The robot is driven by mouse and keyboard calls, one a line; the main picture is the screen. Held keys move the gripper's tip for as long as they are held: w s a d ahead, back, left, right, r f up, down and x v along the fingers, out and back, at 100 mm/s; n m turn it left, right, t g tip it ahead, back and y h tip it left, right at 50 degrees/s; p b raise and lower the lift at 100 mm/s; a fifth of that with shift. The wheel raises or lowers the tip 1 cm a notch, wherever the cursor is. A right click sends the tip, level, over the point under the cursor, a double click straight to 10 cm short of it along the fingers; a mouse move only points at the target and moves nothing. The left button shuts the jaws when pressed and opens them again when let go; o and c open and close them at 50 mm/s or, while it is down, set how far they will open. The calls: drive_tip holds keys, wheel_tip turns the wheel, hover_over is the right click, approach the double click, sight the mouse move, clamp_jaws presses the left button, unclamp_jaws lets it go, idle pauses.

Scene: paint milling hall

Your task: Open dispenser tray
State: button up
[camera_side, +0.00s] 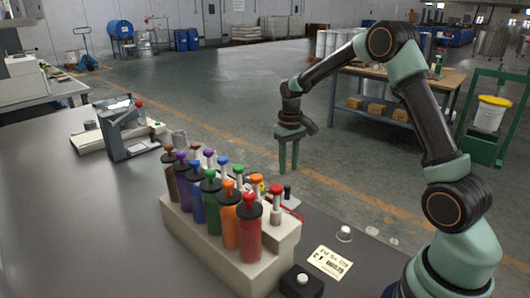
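A pale rack (200,243) holds two rows of colored bottles, among them a red bottle (249,235) at the near end and a green one (212,208). No part plainly shows as a dispenser tray, and I cannot tell whether one is open or shut. A grey bench device (121,137) stands at the back left with a flat plate at its foot. My gripper (289,171) points down, behind and right of the rack in the picture. Its two fingers are apart with an empty gap between them. It appears clear of the bottles.
A label card (330,262) and a black block with a white knob (302,281) lie at the front right. A small white-capped item (344,234) is near the bench edge. A red thin tool (290,212) lies behind the rack. The left bench top is clear.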

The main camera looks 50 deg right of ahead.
wheel_tip(320, 180, up, 4)
drive_tip(key=shift+f, duration=0.25)
drive_tip(key=s+a+r+n+t, duration=0.1)
drive_tip(key=s+a+r+t, duration=0.2)
drive_tip(key=s+a+r, duration=0.6)
drive_tip(key=s+a+r+n+t, duration=0.1)
drive_tip(key=s+a+n+t, duration=0.1)
drive_tip(key=s+a, duration=0.3)
drive_tip(key=shift+s+r+t, duration=0.3)
drive_tip(key=shift+s+r, duration=0.05)
drive_tip(key=shift+s, duration=0.9)
idle(0.5)
